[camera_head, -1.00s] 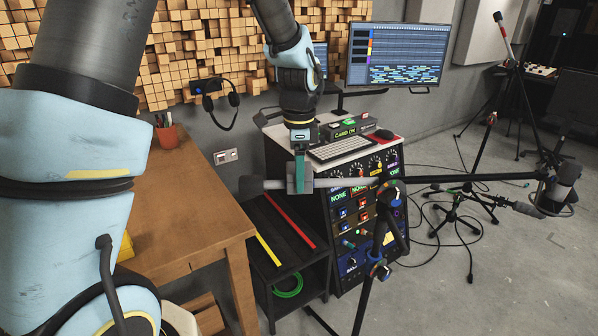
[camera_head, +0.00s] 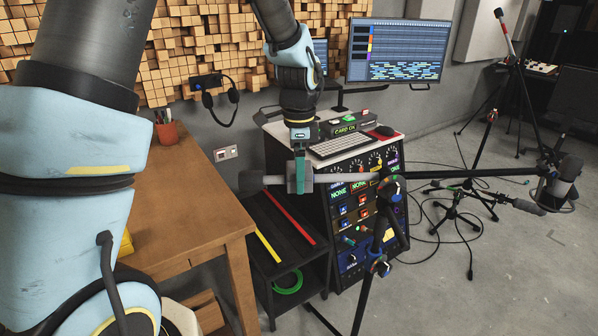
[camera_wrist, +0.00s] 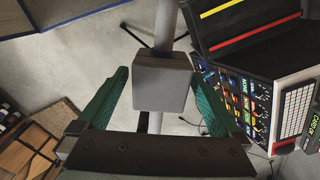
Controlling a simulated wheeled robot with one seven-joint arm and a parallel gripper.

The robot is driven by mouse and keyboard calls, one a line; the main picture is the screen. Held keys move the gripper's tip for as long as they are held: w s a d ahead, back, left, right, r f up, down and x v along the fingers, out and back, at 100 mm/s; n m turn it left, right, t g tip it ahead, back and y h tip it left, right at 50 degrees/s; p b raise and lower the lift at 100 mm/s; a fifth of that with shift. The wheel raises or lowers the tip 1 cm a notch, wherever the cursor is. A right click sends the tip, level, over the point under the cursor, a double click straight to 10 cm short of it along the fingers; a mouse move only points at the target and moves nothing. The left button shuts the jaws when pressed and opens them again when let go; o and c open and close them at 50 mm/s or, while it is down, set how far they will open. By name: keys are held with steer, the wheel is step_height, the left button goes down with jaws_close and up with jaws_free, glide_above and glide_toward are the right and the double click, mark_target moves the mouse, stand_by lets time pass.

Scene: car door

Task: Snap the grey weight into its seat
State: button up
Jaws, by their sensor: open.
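The grey weight (camera_head: 299,178) is a blocky piece on the light grey boom bar (camera_head: 345,180) of a microphone stand. In the wrist view the weight (camera_wrist: 163,82) sits between my two teal fingers, with the bar running through or behind it. My gripper (camera_head: 300,172) points down at the weight from above. Its fingers (camera_wrist: 163,98) are open, with a visible gap on each side of the block. In the head view a teal finger covers part of the weight. I cannot make out the seat.
A dark cylinder (camera_head: 250,184) is on the bar's left end; a microphone (camera_head: 565,180) hangs at the right end. The stand's pivot (camera_head: 392,188) is right of the weight. A rack console (camera_head: 365,215), a low black shelf (camera_head: 282,240) and a wooden desk (camera_head: 185,215) stand close by.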

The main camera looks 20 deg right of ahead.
step_height(320, 180, up, 11)
steer(key=shift+f+b, duration=0.15)
steer(key=shift+b, duration=0.8)
steer(key=s+a+f+n, duration=0.1)
steer(key=a+f+n, duration=0.2)
steer(key=a+n, duration=0.4)
steer(key=s+a+f+n+t, duration=0.1)
steer(key=a+f+n, duration=0.2)
steer(key=a+n, duration=0.4)
steer(key=s+a+f+n, duration=0.2)
steer(key=a+n, duration=0.4)
steer(key=a, duration=1)
steer(key=shift+f+n+t, duration=0.3)
steer(key=shift+f+n, duration=0.1)
steer(key=shift+f, duration=0.3)
